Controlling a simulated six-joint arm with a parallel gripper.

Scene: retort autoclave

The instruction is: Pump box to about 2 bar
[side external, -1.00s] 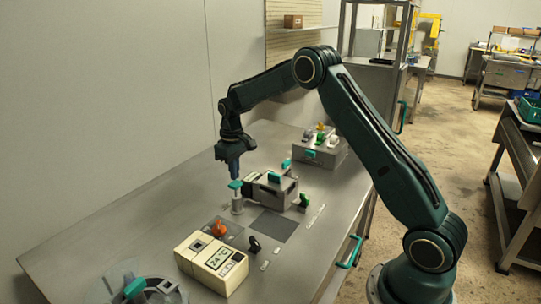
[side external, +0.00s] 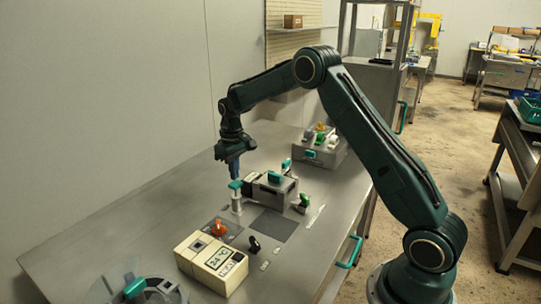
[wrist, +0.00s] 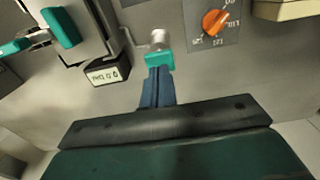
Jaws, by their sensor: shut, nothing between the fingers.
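The hand pump (side external: 237,203) is a small pale upright cylinder with a teal handle on top. In the wrist view its teal handle (wrist: 158,60) lies just beyond my fingertips. My gripper (side external: 235,177) points down over the handle, its blue fingers shut and empty; in the wrist view the shut fingers (wrist: 157,73) reach the handle's edge. I cannot tell whether they touch it. The grey box (side external: 272,190) with teal handles stands right of the pump. A small display (wrist: 105,76) beside it appears upside down and seems to read near zero.
An orange dial (side external: 217,228) and a cream unit (side external: 211,262) reading 24 °C sit in front. A black knob (side external: 254,244) and a green-topped valve (side external: 304,203) stand nearby. A grey valve block (side external: 320,152) is behind.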

